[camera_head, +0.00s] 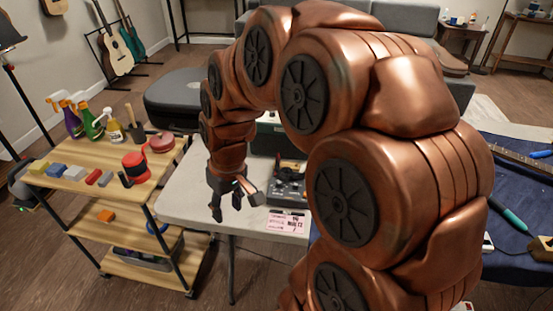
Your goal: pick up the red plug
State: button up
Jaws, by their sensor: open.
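No red plug can be made out for certain. Small red details may be on the dark boxed device (287,184) on the white table, but they are too small to tell. My gripper (236,207) hangs pointing down at the table's front edge, just left of this device. Its dark fingers are spread, with nothing seen between them. My copper arm covers the table's right part and much of the middle of the view, so a plug could be hidden there.
A black case (180,92) stands behind the white table (185,200). A blue-covered bench (520,255) is at right. The table's left part is bare.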

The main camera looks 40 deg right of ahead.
jog(key=w+d+t, duration=0.1)
jog(key=w+d, duration=0.4)
jog(key=d, duration=0.2)
jog(key=m+t+h+p, duration=0.2)
jog(key=t, duration=0.1)
send_near(279, 157)
notch_tip(279, 157, down, 2)
jog(key=shift+w+p+x, duration=0.2)
jog(key=shift+p+x, duration=0.4)
jog(key=shift+x, duration=1.45)
jog(key=shift+w+p+x, duration=0.2)
jog(key=shift+p+x, duration=0.4)
jog(key=shift+x, duration=1.45)
jog(key=shift+d+r, duration=0.15)
jog(key=shift+r, duration=0.05)
grip_shut()
